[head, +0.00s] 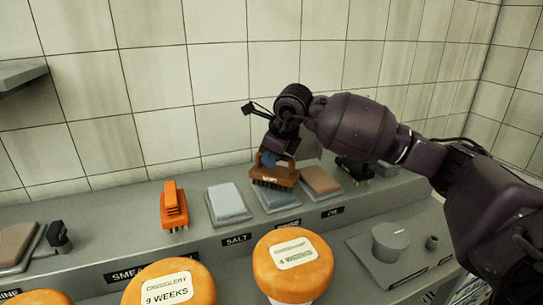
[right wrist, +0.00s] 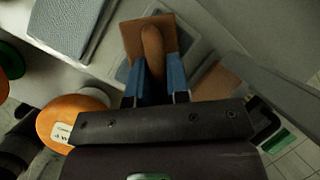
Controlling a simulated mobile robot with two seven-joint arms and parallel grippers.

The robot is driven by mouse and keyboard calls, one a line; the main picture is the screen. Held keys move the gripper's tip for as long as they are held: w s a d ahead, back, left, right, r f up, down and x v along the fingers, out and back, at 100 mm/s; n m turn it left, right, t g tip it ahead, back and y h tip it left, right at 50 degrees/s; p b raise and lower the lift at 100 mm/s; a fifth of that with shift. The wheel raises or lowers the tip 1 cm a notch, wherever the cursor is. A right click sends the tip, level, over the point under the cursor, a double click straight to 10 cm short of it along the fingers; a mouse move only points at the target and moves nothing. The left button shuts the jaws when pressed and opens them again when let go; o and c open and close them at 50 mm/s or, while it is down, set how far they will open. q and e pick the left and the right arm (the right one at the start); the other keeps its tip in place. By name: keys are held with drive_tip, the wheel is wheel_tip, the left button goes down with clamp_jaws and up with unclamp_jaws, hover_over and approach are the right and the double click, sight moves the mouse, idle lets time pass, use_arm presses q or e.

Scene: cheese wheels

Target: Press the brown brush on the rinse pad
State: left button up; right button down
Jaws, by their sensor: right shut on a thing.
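The brown brush (head: 275,178) has a wooden block, an arched handle and dark bristles pointing down. My right gripper (head: 271,161) is shut on its handle from above. In the right wrist view the blue fingers (right wrist: 153,72) close on either side of the handle (right wrist: 152,45). The brush is over the back part of a blue-grey pad (head: 280,203), the middle of three; I cannot tell whether the bristles touch it. This pad's label is too small to read, so I take it as the rinse pad by position only. My left gripper is not in view.
A pale pad (head: 228,203) labelled SALT lies to the left and a brown pad (head: 320,180) to the right. An orange brush (head: 173,207) and a black brush (head: 353,168) stand nearby. Orange cheese wheels (head: 293,263) are in front; a tiled wall (head: 220,80) rises behind.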

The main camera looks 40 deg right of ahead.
drive_tip(key=shift+f, duration=0.3)
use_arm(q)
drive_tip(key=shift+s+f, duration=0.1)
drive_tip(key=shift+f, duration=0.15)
use_arm(e)
drive_tip(key=shift+f, duration=0.25)
idle(1.1)
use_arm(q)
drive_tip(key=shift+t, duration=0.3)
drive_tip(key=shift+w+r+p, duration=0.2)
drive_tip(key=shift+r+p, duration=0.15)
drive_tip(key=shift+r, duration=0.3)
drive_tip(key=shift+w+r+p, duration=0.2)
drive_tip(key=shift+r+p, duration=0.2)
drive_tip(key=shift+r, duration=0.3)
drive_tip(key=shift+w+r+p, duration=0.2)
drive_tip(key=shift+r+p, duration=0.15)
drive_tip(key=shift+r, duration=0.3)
use_arm(e)
drive_tip(key=shift+r, duration=3.6)
